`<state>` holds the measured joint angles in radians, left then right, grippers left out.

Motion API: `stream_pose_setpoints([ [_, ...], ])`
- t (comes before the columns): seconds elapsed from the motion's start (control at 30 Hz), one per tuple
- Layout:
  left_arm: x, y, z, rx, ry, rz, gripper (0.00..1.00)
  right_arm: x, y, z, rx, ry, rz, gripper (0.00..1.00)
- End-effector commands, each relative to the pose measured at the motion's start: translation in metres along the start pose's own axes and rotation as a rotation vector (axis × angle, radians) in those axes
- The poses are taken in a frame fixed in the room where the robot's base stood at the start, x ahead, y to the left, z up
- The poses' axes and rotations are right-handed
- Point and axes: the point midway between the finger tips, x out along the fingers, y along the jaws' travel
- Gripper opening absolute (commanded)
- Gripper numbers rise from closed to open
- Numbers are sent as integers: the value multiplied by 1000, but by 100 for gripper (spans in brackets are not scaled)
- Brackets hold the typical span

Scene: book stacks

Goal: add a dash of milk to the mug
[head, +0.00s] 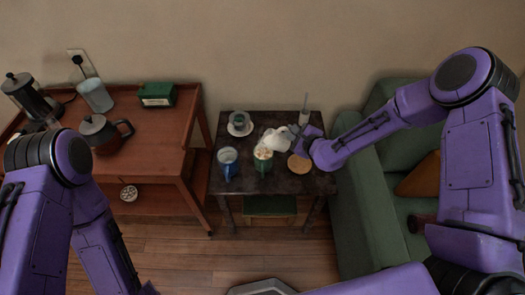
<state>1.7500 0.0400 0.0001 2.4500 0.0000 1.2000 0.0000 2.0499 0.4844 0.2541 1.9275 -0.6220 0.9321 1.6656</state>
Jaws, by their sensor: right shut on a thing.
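A small dark table (285,184) stands in the middle of the head view. My right gripper (297,140) is shut on a white milk jug (277,140). The jug is tilted to the left, its front end beside and slightly above a green mug (263,166). The green mug's top looks filled with something pale and brownish. I cannot make out a stream of milk. A blue mug (229,170) stands upright left of the green one. My left arm comes in at the left, and its gripper does not show.
A cup on a saucer (239,130) and a slim pale bottle-like item (304,112) stand at the back of the table. A round tan coaster (300,165) lies bare. A red-brown trolley (165,130) is left, a green armchair (362,205) right.

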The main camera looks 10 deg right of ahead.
Motion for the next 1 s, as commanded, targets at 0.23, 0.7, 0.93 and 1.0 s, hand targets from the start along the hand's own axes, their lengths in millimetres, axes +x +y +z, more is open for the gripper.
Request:
stream_pose_setpoints([
  [0.23,-2,0,-1,0,0,0,46,-1,-1,0,-9,8,-3,0],
  [0.7,-5,0,-2,0,0,0,46,-1,-2,0,-27,24,-6,0],
  [0.93,-7,-1,-3,0,0,0,46,-2,-2,-1,-36,32,-7,0],
  [1.0,-7,-1,-3,0,0,0,46,-2,-1,-1,-39,34,-7,0],
])
